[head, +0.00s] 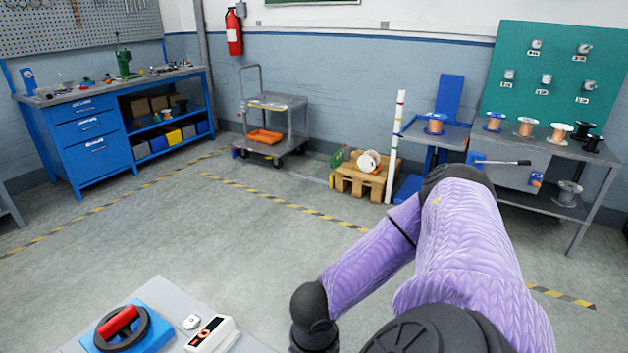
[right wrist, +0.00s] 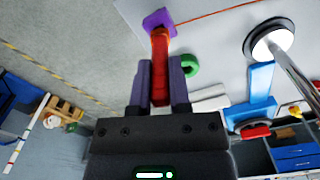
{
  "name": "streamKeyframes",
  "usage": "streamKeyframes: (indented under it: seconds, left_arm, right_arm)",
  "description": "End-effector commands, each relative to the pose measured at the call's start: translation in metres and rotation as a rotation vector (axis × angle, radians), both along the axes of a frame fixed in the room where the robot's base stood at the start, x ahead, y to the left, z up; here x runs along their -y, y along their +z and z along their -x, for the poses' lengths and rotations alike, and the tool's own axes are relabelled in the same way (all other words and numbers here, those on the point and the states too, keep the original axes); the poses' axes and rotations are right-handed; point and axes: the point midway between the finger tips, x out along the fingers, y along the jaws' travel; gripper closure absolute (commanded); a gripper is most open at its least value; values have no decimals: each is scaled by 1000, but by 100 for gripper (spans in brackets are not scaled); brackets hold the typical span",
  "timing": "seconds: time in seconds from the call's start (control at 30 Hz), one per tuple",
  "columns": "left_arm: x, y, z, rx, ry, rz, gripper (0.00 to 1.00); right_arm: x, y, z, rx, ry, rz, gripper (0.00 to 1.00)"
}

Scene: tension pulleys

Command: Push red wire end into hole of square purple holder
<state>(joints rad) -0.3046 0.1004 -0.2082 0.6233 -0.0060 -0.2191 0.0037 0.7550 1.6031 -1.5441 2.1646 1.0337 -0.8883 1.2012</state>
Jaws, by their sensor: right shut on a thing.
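In the right wrist view my right gripper (right wrist: 160,78) is shut on the red wire end (right wrist: 160,48), a thick red piece held between the two dark fingers. Its far tip is at the square purple holder (right wrist: 158,18) near the top of that view. The tip meets or overlaps the holder's near edge. The hole is hidden, so I cannot tell how far in the tip is. In the head view my right arm's purple sleeve shows, but the holder, the wire end and the right gripper do not. My left gripper is in neither view.
A thin orange-red line (right wrist: 225,14) runs right from near the holder. A green ring (right wrist: 189,67) lies beside the fingers. A round white lamp-like disc (right wrist: 272,41) is at the right. In the head view a blue base with a red handle (head: 118,320) and a white box (head: 212,334) sit on a grey tabletop.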

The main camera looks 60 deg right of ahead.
Motion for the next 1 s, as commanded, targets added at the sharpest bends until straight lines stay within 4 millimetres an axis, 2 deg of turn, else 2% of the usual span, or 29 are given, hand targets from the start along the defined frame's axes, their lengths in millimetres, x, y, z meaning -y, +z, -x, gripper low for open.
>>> streamKeyframes:
  seconds: [0.9, 0.93, 1.0]
  left_arm:
    - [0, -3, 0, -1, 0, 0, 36]
    - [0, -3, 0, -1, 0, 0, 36]
    - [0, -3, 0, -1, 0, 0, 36]
  right_arm:
    - [0, -8, 0, 0, 0, 0, 100]
    - [0, -8, 0, 0, 0, 0, 73]
    - [0, -8, 0, 0, 0, 0, 58]
